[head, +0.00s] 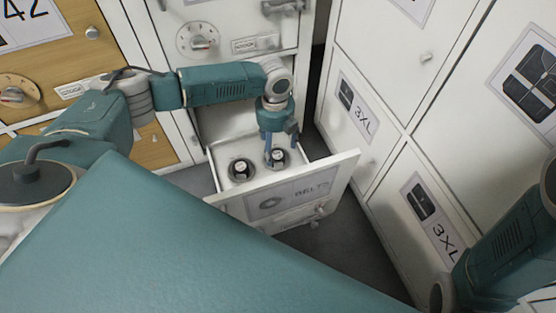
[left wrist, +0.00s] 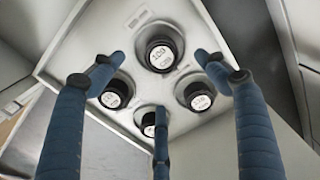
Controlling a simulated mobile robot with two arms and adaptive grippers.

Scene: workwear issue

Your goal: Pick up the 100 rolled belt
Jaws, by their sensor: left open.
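The 100 rolled belt (left wrist: 161,54) is a dark coil with a white disc reading 100, in the open drawer in the left wrist view. My left gripper (left wrist: 160,72) is open, its blue fingers spread around the middle of the group of belts, with the 100 belt between the two upper fingertips. I see no finger closed on it. In the head view my left gripper (head: 278,146) points down into the drawer (head: 222,151). Two rolled belts show there, one at the left (head: 240,170) and one beside the fingers (head: 277,157); I cannot read their labels.
Other rolled belts stand close by in the left wrist view, at left (left wrist: 115,94), right (left wrist: 198,97) and below (left wrist: 150,124), the last partly behind a finger. The drawer front (head: 290,191) reads BELTS. White 3XL lockers (head: 372,150) stand close at the right.

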